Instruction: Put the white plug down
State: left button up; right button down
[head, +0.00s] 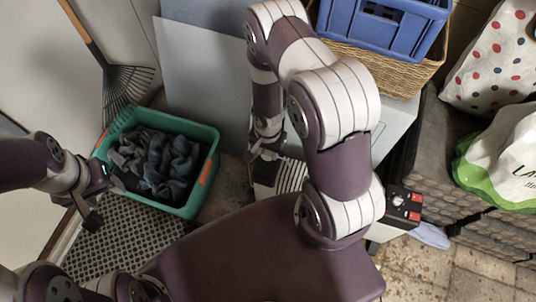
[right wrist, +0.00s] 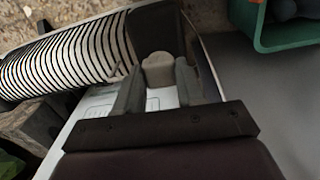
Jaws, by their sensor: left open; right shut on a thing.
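The white plug (right wrist: 158,68) shows in the right wrist view as a pale rounded block between the two fingers of my right gripper (right wrist: 158,88). The gripper is shut on it, above or against a white panel with printed markings. I cannot tell whether the plug touches anything below. In the head view my right gripper (head: 262,152) points down beside a ribbed white hose, and the plug cannot be made out there. My left gripper (head: 98,196) is open and empty at the left, near the green crate.
The ribbed hose (right wrist: 70,58) lies left of the plug. A green crate (head: 205,183) holds dark cloths. A rake (head: 125,88) leans at the back left. A blue crate (head: 372,32) sits in a wicker basket (head: 415,78). A box with red switches (head: 404,203) is at the right.

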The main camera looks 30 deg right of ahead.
aim_at(268, 153)
notch_tip(268, 153, down, 4)
jog(key=shift+r+b, duration=0.1)
jog(key=shift+b, duration=0.9)
jog(key=c, duration=0.7)
grip_release()
